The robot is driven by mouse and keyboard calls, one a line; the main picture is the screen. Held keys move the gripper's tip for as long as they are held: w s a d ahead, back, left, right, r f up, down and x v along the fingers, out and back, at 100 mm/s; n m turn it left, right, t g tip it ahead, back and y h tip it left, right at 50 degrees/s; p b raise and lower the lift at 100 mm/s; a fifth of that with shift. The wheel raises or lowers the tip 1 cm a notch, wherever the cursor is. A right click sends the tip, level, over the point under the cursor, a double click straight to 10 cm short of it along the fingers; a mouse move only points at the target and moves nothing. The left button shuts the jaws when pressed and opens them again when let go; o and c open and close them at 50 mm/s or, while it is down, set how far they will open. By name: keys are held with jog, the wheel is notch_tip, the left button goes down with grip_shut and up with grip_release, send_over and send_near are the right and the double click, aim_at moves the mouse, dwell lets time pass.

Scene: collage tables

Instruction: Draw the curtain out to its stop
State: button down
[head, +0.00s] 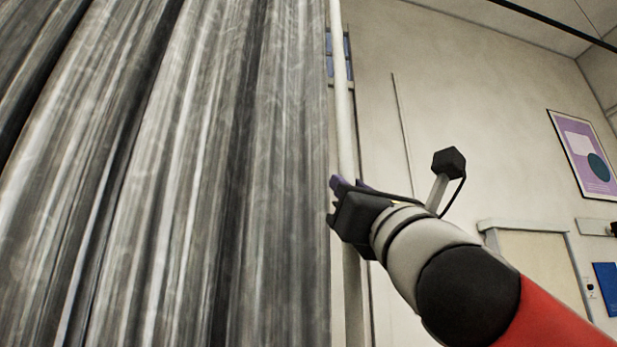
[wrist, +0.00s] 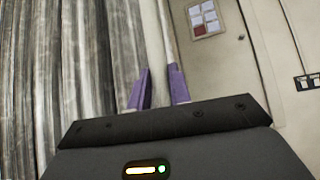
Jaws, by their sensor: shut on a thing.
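The grey streaked curtain (head: 200,180) hangs in deep folds over the left half of the head view. It also fills the left of the wrist view (wrist: 65,80). A pale upright rod (head: 342,115) runs along its right edge, and it shows between the fingers in the wrist view (wrist: 155,50). My gripper (head: 348,184) is shut on this rod, with its purple fingers on either side (wrist: 159,86). The rod continues below the gripper. The curtain's top and bottom and its stop are out of view.
A pale wall (head: 450,90) lies to the right of the curtain. It bears a purple framed poster (head: 582,150) and a doorway (head: 535,260). A dark rail (head: 560,25) crosses the ceiling at the upper right. The wrist view shows a framed notice (wrist: 205,18) and switches (wrist: 307,81).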

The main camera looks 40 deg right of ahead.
jog(key=shift+s+d+r, duration=0.1)
jog(key=shift+s+d, duration=0.2)
jog(key=shift+d, duration=0.35)
jog(key=c, duration=1.3)
grip_release()
jog(key=shift+d, duration=0.15)
jog(key=b+v, duration=0.2)
jog(key=v, duration=0.6)
jog(key=shift+w, duration=0.15)
